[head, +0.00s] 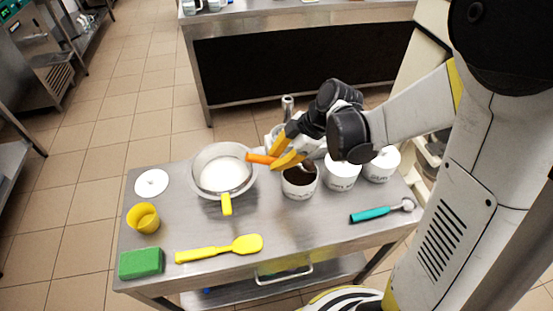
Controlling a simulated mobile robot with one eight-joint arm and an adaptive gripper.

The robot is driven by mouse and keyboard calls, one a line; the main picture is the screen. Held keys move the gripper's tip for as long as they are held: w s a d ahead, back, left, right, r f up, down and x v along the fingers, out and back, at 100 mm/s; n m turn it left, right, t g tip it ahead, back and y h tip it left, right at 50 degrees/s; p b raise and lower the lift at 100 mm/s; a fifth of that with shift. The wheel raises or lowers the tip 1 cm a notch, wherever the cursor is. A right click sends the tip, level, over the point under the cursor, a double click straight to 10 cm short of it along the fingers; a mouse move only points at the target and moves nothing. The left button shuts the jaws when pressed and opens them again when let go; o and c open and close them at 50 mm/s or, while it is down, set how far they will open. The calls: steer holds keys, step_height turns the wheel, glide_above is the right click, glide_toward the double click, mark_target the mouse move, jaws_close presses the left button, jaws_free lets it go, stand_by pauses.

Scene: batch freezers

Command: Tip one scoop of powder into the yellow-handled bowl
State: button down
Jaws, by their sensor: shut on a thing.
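The yellow-handled bowl (198,186) is a wide metal bowl at the back of the steel table. It holds something white, and its yellow handle (226,204) points to the front. My gripper (274,156) has yellow fingers and is shut on an orange handle (259,158), just right of the bowl's rim. The handle's left end reaches close to that rim. The handle's other end, where a scoop head would be, is hard to make out by the fingers. A white pot (299,190) with dark brown powder stands below and right of the gripper.
Two more white pots (341,181) (379,172) stand to the right. A teal-handled scoop (370,214) lies in front of them. A yellow spatula (215,250), green sponge (141,263), yellow cup (143,218) and white disc (151,183) lie left.

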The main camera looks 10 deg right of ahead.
mark_target(266, 157)
step_height(266, 157, up, 2)
steer(key=shift+a+r+p, duration=0.1)
steer(key=shift+r+p, duration=0.1)
steer(key=shift+p, duration=0.55)
steer(key=shift+a+r+h+p, duration=0.15)
steer(key=shift+a+h+p, duration=0.1)
steer(key=shift+h+p, duration=0.05)
steer(key=shift+s+a+r+h+p, duration=0.1)
steer(key=shift+a+h+p, duration=0.45)
steer(key=shift+h, duration=0.25)
steer(key=shift+a+h, duration=0.2)
steer(key=shift+h, duration=0.7)
